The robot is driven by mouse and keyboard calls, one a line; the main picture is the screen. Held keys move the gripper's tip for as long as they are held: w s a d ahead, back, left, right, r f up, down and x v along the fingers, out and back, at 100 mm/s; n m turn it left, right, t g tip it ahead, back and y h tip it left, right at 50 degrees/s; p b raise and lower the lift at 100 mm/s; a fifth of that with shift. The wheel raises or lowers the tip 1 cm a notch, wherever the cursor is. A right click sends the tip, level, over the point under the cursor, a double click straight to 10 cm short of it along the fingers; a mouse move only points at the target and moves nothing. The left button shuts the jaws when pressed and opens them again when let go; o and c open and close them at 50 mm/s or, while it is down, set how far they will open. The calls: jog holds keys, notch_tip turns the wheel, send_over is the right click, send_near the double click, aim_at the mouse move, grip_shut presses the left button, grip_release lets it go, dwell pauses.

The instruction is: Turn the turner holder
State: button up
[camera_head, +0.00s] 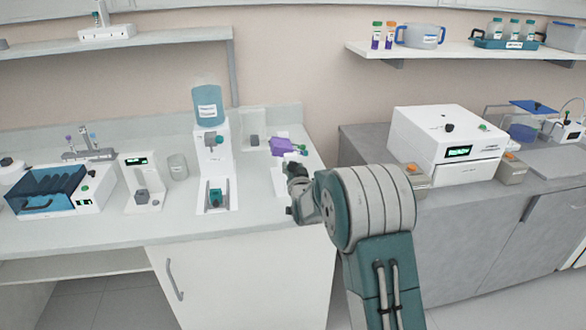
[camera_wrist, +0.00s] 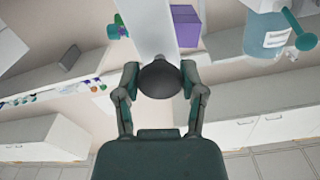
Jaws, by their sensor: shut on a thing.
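The turner holder (camera_head: 279,179) is a white stand on the counter, with a purple block (camera_head: 283,146) and green parts at its top. In the wrist view, its white body (camera_wrist: 150,30) runs up from a dark round knob (camera_wrist: 160,82), with the purple block (camera_wrist: 186,25) beside it and a green part (camera_wrist: 118,28) on the other side. My gripper (camera_wrist: 160,74) has one finger on each side of the knob and is shut on it. In the head view, my gripper (camera_head: 294,172) is at the front of the stand, and my arm hides part of the scene there.
A water dispenser with a blue bottle (camera_head: 208,108) stands left of the holder. Further left are a small white device (camera_head: 142,185) and a blue-lidded rack (camera_head: 50,192). A white machine (camera_head: 447,140) stands on the right-hand counter. A gap separates the two counters.

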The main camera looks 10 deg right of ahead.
jog(key=shift+f+m, duration=0.15)
jog(key=shift+m, duration=1.05)
jog(key=shift+f+m, duration=0.15)
jog(key=shift+m, duration=3.45)
jog(key=o, duration=1.2)
jog(key=shift+c, duration=0.2)
jog(key=shift+r, duration=0.15)
jog(key=s, duration=1.2)
